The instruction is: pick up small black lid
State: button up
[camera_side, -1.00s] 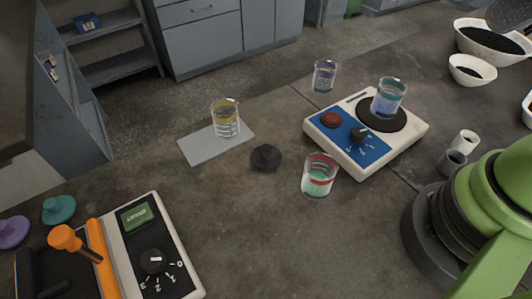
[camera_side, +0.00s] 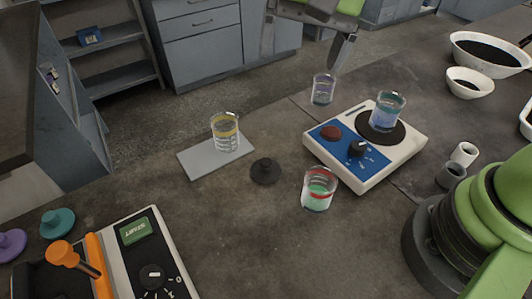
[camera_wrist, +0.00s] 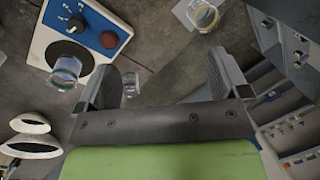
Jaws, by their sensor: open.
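The small black lid (camera_side: 265,171) lies on the dark bench in the side view, knob up, between the grey plate and the glass with the red band. My gripper (camera_side: 301,58) is at the top of the side view, open and empty, above and beyond the beakers and well apart from the lid. In the wrist view my gripper (camera_wrist: 162,66) shows its two fingers spread wide. I cannot make out the lid in the wrist view.
A red-banded beaker (camera_side: 319,189) stands right of the lid. A yellow-banded beaker (camera_side: 225,132) stands on the grey plate (camera_side: 190,162). A blue-white hotplate (camera_side: 405,150) carries another beaker. A purple-banded glass (camera_side: 323,89) stands behind. The shaker (camera_side: 160,255) is front left.

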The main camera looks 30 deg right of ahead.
jog(key=m+g, duration=0.1)
jog(key=g, duration=0.1)
send_near(266, 161)
jog(key=shift+g+h, duration=0.3)
jog(key=shift+h, duration=0.1)
jog(key=f, duration=0.1)
jog(key=a+f, duration=0.1)
jog(key=f, duration=0.1)
jog(key=a+f, duration=0.1)
jog(key=shift+f, duration=0.35)
jog(key=f, duration=0.5)
jog(key=shift+s+d+f, duration=0.1)
jog(key=shift+s+f, duration=0.2)
jog(key=shift+s, duration=0.1)
jog(key=shift+c, duration=0.3)
jog(key=c, duration=0.9)
